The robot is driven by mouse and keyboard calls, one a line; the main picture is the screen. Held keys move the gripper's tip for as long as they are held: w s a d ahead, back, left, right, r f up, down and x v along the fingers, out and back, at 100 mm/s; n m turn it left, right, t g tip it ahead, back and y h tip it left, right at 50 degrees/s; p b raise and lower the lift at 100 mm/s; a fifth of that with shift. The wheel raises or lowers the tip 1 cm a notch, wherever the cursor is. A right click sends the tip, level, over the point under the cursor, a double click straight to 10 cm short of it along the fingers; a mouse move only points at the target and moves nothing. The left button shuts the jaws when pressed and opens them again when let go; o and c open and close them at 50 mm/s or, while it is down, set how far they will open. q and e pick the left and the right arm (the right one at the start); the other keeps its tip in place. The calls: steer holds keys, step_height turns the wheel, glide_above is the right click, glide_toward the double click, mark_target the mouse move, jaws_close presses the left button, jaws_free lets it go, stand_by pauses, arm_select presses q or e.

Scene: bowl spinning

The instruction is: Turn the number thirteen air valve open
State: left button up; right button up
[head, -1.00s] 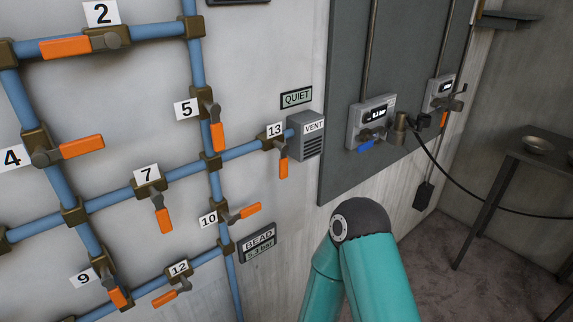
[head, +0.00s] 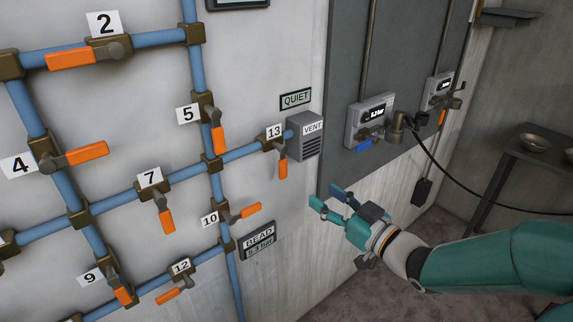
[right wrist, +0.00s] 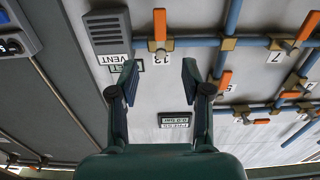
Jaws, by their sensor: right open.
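The number thirteen valve has an orange handle (head: 283,167) that hangs straight down, across its slanting blue pipe (head: 245,152). Its white label 13 (head: 274,132) sits just above. In the right wrist view, which is upside down, the orange handle (right wrist: 159,24) shows beyond the fingertips, roughly between them. My right gripper (head: 325,195) is open and empty, to the right of and a little below the handle, apart from it. The open fingers also show in the right wrist view (right wrist: 159,78). My left gripper is not in view.
The grey VENT box (head: 305,140) sits right of valve thirteen. The valve ten handle (head: 245,211) and the BEAD display (head: 258,240) are below it. The wall below VENT is clear.

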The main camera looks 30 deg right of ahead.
mark_target(284, 169)
steer(key=w+p, duration=0.1)
steer(key=w, duration=0.4)
steer(key=w+p, duration=0.1)
steer(key=w, duration=0.4)
steer(key=w+a+p, duration=0.1)
steer(key=w+p, duration=0.1)
steer(key=w, duration=0.3)
steer(key=shift+w+a+f, duration=0.1)
jaws_close()
